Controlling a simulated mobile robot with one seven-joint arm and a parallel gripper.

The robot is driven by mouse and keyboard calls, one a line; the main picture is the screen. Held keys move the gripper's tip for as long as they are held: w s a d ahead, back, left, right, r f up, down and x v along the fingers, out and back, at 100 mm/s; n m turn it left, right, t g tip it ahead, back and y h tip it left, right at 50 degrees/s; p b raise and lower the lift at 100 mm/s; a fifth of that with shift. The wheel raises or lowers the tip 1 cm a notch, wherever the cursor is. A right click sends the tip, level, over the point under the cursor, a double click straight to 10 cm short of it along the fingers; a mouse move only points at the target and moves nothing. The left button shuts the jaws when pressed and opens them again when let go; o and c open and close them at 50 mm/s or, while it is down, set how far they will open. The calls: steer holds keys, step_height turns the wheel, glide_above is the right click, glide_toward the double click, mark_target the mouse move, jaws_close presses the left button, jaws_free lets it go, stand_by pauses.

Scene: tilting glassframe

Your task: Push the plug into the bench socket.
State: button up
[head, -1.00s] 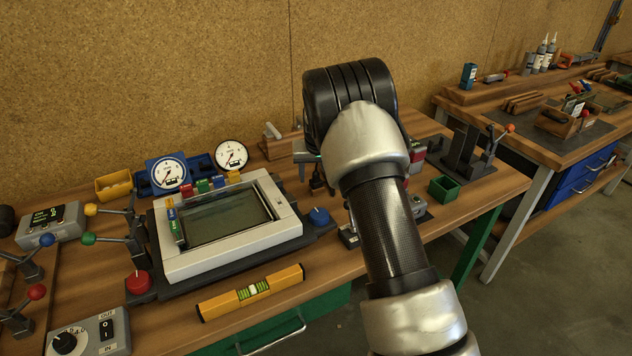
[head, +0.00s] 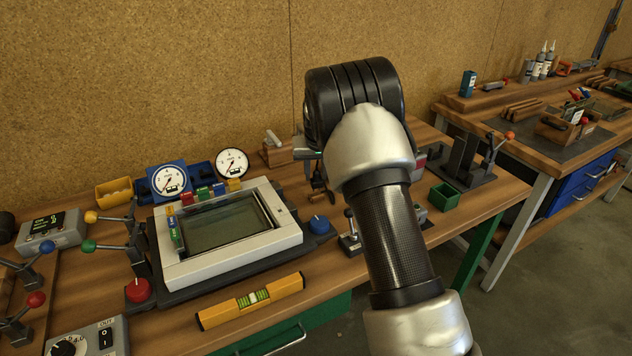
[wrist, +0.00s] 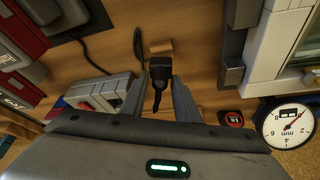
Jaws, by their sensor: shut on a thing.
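My gripper (wrist: 160,92) shows in the wrist view with its two grey fingers on either side of a black plug (wrist: 160,70). It is shut on the plug, which is held above the wooden bench. In the head view my gripper (head: 318,172) hangs behind the arm, over the bench to the right of the framed panel. A dark piece below it there is partly hidden. I cannot pick out the bench socket with certainty; a grey box (wrist: 104,92) lies left of the fingers.
A green bin (head: 444,196) stands right of my arm. Two gauges stand behind the panel.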

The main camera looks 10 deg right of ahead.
step_height(320, 180, up, 7)
steer(key=shift+f, duration=0.1)
step_height(320, 180, up, 5)
steer(key=p, duration=0.3)
steer(key=shift+f+p, duration=0.1)
steer(key=shift+p, duration=0.25)
stand_by(0.5)
